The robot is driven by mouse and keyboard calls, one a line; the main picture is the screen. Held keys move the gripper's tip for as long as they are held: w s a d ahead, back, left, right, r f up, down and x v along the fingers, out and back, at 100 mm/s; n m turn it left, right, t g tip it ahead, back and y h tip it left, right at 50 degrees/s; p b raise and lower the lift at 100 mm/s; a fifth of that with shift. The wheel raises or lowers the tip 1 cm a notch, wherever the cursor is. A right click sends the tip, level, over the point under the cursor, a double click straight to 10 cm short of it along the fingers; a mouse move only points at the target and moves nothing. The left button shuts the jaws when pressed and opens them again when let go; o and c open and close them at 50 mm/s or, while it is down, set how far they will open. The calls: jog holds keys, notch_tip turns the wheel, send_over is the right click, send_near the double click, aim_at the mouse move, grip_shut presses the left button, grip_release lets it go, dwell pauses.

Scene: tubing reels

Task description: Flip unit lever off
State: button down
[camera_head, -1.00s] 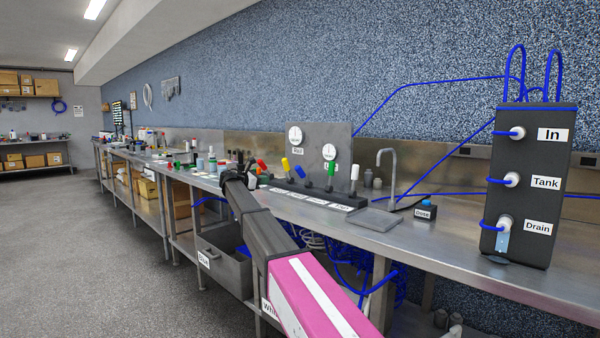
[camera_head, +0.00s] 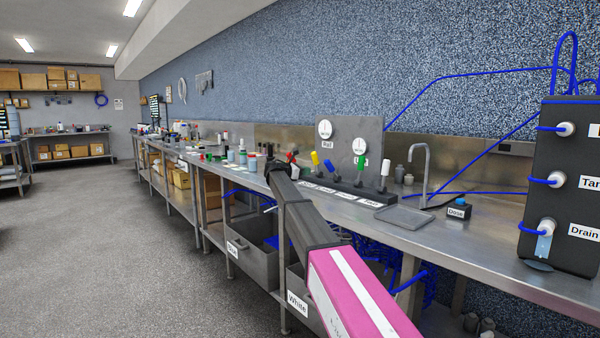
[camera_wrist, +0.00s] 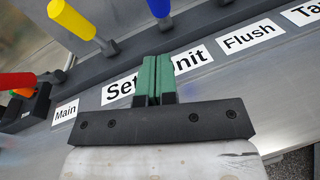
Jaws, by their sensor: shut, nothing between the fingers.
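A dark lever rack (camera_head: 345,187) stands on the bench, with red, yellow, blue, green and white levers. The blue lever (camera_head: 328,166) leans left in the head view, between the yellow lever (camera_head: 315,159) and the green lever (camera_head: 361,164). In the wrist view the blue lever (camera_wrist: 159,8) stands just beyond my fingertips, its top cut off. The Unit label (camera_wrist: 188,62) lies partly behind my fingers. My gripper (camera_wrist: 157,62) is shut and empty, its green fingers apart from the blue lever. The yellow lever (camera_wrist: 71,18) is to its left.
A red lever (camera_wrist: 17,80) is at the wrist view's left edge. Behind the rack stands a grey panel (camera_head: 345,135) with two gauges. A faucet (camera_head: 422,165), a Dose button box (camera_head: 458,211) and a dark tubing unit (camera_head: 556,190) stand to the right.

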aim_at(332, 171)
jog(key=w+d+r, duration=0.2)
jog(key=d, duration=0.4)
jog(key=shift+w+d, duration=0.3)
jog(key=shift+d, duration=0.05)
jog(key=shift+r, duration=0.1)
